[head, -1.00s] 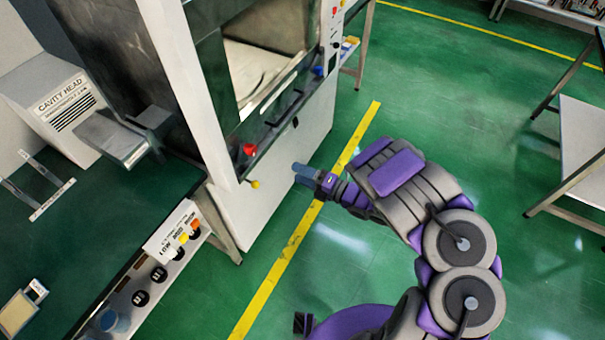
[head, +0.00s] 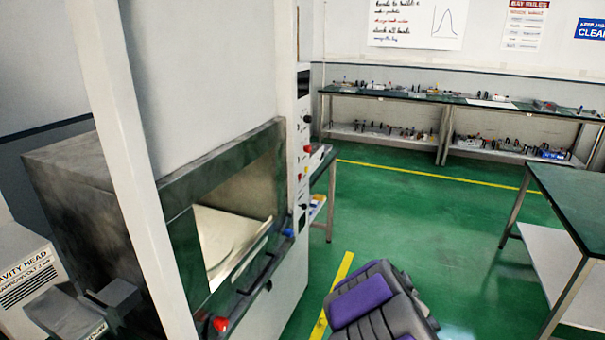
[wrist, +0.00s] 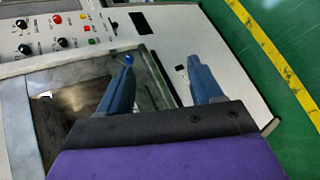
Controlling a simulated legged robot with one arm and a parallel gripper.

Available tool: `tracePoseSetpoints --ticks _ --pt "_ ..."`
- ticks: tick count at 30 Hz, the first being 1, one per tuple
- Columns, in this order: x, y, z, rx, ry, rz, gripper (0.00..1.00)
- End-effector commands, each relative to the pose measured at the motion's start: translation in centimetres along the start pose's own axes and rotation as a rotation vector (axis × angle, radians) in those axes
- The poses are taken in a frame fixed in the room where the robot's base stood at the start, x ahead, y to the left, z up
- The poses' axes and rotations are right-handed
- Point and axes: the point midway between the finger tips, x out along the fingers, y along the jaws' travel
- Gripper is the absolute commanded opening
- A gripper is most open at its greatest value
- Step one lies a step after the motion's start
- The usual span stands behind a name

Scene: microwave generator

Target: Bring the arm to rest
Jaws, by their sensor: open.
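My gripper (wrist: 160,66) shows in the wrist view, its two blue fingers apart with nothing between them. Beyond them is the front of the white machine (wrist: 235,65), which has a dark opening (wrist: 80,110) and a panel of knobs and buttons (wrist: 50,33). I cannot tell the exact gap between fingers and machine. In the head view, part of my purple and grey arm (head: 372,305) shows at the bottom, right of the machine (head: 285,290). The gripper itself is out of that view. The machine's cavity (head: 232,235) is open and holds a pale flat surface.
A red knob (head: 220,324) and a dark bar are on the machine's front edge. A table (head: 570,205) stands at the right, and a long bench (head: 450,100) with small parts runs along the back wall. Green floor (head: 430,215) lies clear between them.

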Motion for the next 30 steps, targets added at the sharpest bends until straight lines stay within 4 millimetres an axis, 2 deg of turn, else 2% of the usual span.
tracePoseSetpoints --ticks 1,3,7,10,14,17,20,24,30 --pt "-1.6 1.1 2.0 0.061 -0.076 -0.02 0.66" --pt "-4.0 1.5 4.4 0.168 -0.182 -0.064 0.66" --pt "-9.2 1.6 7.7 0.389 -0.357 -0.132 0.66" --pt "-13.5 0.9 8.8 0.574 -0.471 -0.186 0.66" --pt "-19.1 -0.8 8.3 0.822 -0.593 -0.265 0.66" --pt "-23.3 -2.4 6.7 1.01 -0.667 -0.337 0.66" --pt "-27.5 -4.1 4.1 1.189 -0.726 -0.424 0.66" --pt "-33.2 -6.4 -0.8 1.411 -0.789 -0.578 0.66" --pt "-41.2 -9.2 -8.4 1.613 -0.859 -0.832 0.66"
